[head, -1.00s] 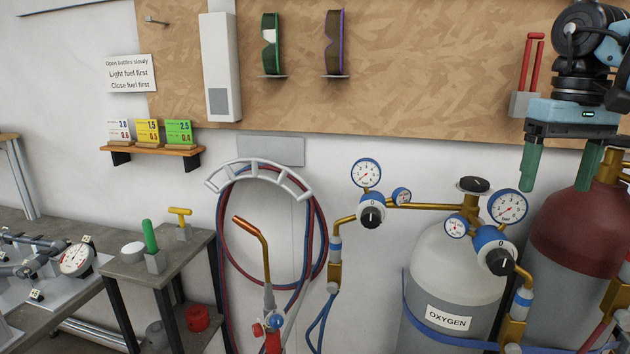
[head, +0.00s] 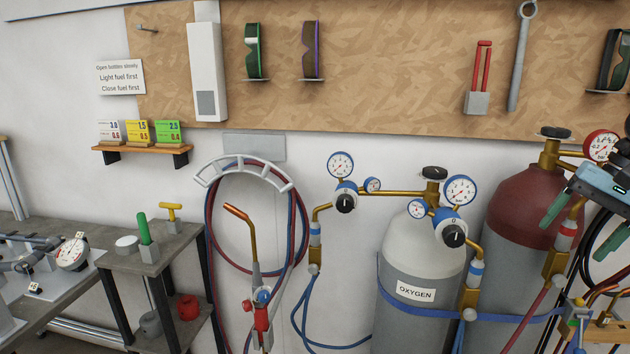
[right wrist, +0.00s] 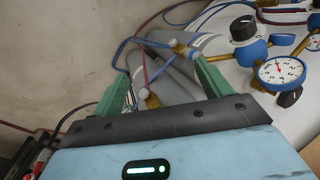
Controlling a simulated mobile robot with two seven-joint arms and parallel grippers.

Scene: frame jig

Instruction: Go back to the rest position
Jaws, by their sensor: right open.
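My right gripper (head: 580,230) is at the right edge of the head view, in front of the dark red cylinder's right side. Its two green fingers are apart with nothing between them. In the right wrist view the open fingers (right wrist: 160,88) point toward blue and red hoses and grey cylinder shapes, with a pressure gauge (right wrist: 282,70) at the right. My left gripper is not in the head view.
The oxygen bottle (head: 420,265) and the dark red cylinder (head: 525,205) stand strapped by the wall with regulators. A torch (head: 257,270) and hoses hang left of them. A small side table (head: 165,250) stands at the left. Tools hang on the board (head: 400,60).

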